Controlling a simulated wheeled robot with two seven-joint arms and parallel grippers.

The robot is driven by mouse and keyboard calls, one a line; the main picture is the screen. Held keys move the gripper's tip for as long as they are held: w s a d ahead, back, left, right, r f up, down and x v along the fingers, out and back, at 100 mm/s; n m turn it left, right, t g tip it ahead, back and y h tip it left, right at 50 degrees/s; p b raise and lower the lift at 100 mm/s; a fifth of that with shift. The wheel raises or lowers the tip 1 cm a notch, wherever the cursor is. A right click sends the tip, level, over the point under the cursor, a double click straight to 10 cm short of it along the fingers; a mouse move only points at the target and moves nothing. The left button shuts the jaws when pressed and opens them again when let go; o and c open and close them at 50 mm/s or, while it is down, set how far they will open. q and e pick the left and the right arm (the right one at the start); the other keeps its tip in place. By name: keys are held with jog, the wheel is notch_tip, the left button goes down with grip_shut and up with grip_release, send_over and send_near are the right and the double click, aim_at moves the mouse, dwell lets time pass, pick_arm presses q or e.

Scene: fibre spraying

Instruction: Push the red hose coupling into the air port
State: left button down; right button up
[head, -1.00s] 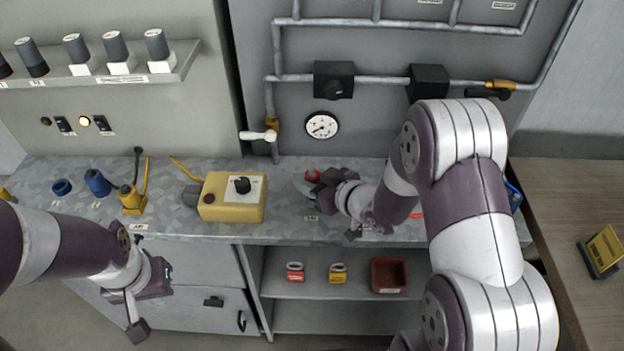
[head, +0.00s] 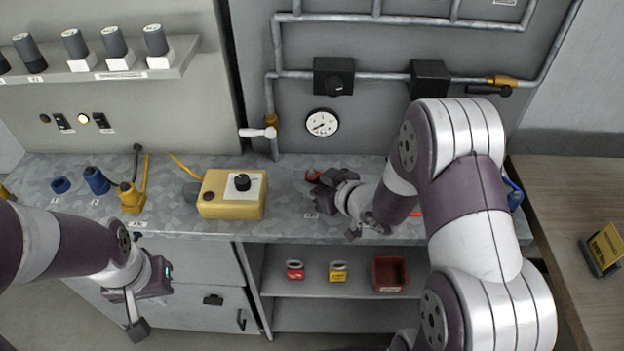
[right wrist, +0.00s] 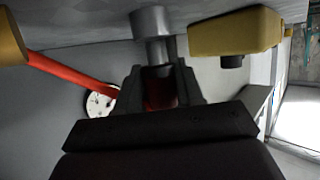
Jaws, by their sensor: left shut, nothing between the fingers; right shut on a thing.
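My right gripper (head: 318,187) is over the metal bench right of the yellow box. A little red of the coupling (head: 312,175) shows at its fingertips. In the right wrist view, my right gripper (right wrist: 160,95) is shut on the dark red coupling (right wrist: 160,88). A stepped grey metal cylinder (right wrist: 151,25) lies in line beyond the coupling and appears to meet it. I cannot tell whether this is the air port or how deep any fit is. My left gripper (head: 141,307) is shut and empty, low in front of the bench at the left.
The yellow box (head: 225,208) with a black knob stands left of my right gripper; it also shows in the right wrist view (right wrist: 235,33). A gauge (head: 322,123) is on the wall behind. Blue and yellow fittings stand at the bench's left. A red tray (head: 390,288) sits on the shelf below.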

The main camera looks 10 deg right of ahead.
jog(key=shift+f+b, duration=0.6)
jog(key=shift+f, duration=0.2)
jog(key=o, duration=1.2)
jog(key=shift+c, duration=0.2)
jog(key=p+v, duration=0.1)
jog(key=v, duration=1)
jog(key=shift+s+d+r, duration=0.15)
jog(key=shift+d, duration=0.05)
jog(key=shift+s+d+r, duration=0.15)
jog(key=shift+s+d, duration=0.1)
jog(key=shift+s, duration=0.3)
